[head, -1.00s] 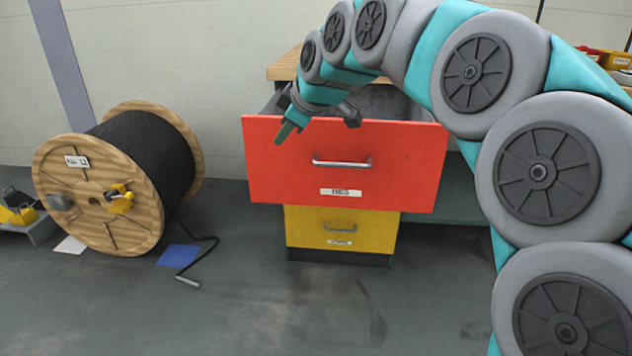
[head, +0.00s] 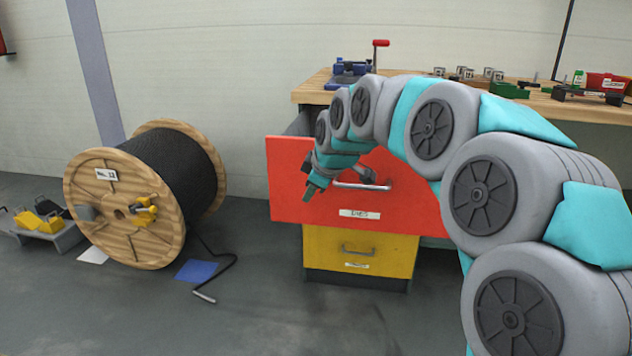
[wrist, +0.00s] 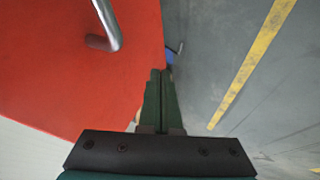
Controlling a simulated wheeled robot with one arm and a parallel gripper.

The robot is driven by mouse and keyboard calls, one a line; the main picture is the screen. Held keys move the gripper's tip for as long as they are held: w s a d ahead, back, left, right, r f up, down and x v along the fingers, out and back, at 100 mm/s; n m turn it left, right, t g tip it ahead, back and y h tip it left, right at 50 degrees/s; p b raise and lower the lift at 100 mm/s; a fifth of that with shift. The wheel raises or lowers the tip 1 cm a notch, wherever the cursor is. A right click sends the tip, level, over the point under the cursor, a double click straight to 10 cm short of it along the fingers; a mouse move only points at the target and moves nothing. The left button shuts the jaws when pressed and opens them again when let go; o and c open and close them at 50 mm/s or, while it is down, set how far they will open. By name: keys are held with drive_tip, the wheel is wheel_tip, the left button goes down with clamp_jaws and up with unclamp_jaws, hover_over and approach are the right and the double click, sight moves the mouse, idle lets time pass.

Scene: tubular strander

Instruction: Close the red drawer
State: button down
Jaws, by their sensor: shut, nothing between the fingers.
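The red drawer (head: 415,205) stands pulled out of the bench, above a shut yellow drawer (head: 350,262). Its front carries a metal bar handle (head: 365,186) and a white label reading "DIES". My gripper (head: 308,193) is in front of the left part of the red front, left of the handle, with its fingers pointing down. In the wrist view the red front (wrist: 60,80) fills the left side, with the handle (wrist: 108,25) at the top. My gripper's fingers (wrist: 161,75) are together and empty beside the red front's edge. Whether they touch it I cannot tell.
A wooden cable reel (head: 125,210) stands on the floor to the left. The wooden bench top (head: 540,100) holds tools and small parts. The floor in front is clear.

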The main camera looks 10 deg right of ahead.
drive_tip(key=shift+w+d+r, duration=0.1)
drive_tip(key=shift+w+d, duration=0.1)
drive_tip(key=shift+w, duration=0.4)
drive_tip(key=shift+w+d+f, duration=0.1)
drive_tip(key=shift+w+d, duration=0.15)
drive_tip(key=shift+w, duration=0.4)
drive_tip(key=shift+w+d+r, duration=0.1)
drive_tip(key=shift+w+d, duration=0.1)
drive_tip(key=shift+w, duration=0.4)
drive_tip(key=shift+w, duration=0.1)
